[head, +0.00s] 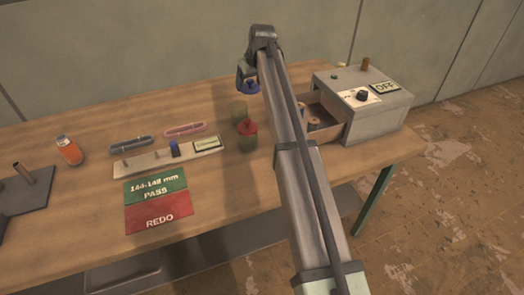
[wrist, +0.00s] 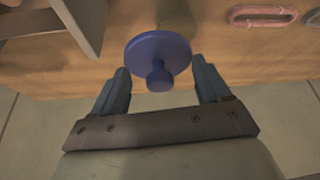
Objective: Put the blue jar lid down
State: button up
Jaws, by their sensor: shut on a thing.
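The blue jar lid (head: 252,88) is a round disc with a knob. My gripper (head: 246,77) is shut on it and holds it above the table. In the wrist view the blue lid (wrist: 157,50) sits between the two fingers of my gripper (wrist: 160,66), at its rim, with its knob facing the camera. The gap between lid and table is hard to judge.
A grey box (head: 378,98) with an OFF sign and an open drawer (head: 333,132) stands right of my arm. The back-left wood is bare.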

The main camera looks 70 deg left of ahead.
jog(key=s+d+f, duration=0.1)
jog(key=d+f, duration=0.2)
jog(key=d, duration=0.8)
jog(key=s+d+f, duration=0.2)
jog(key=d+f, duration=0.2)
jog(key=d, duration=0.7)
jog(key=shift+w+d+f, duration=0.1)
jog(key=shift+f, duration=2.2)
jog(key=shift+w+d+f, duration=0.1)
jog(key=shift+f, duration=2.15)
jog(key=shift+f, duration=0.15)
jog(key=o, duration=1)
jog(key=v, duration=1.2)
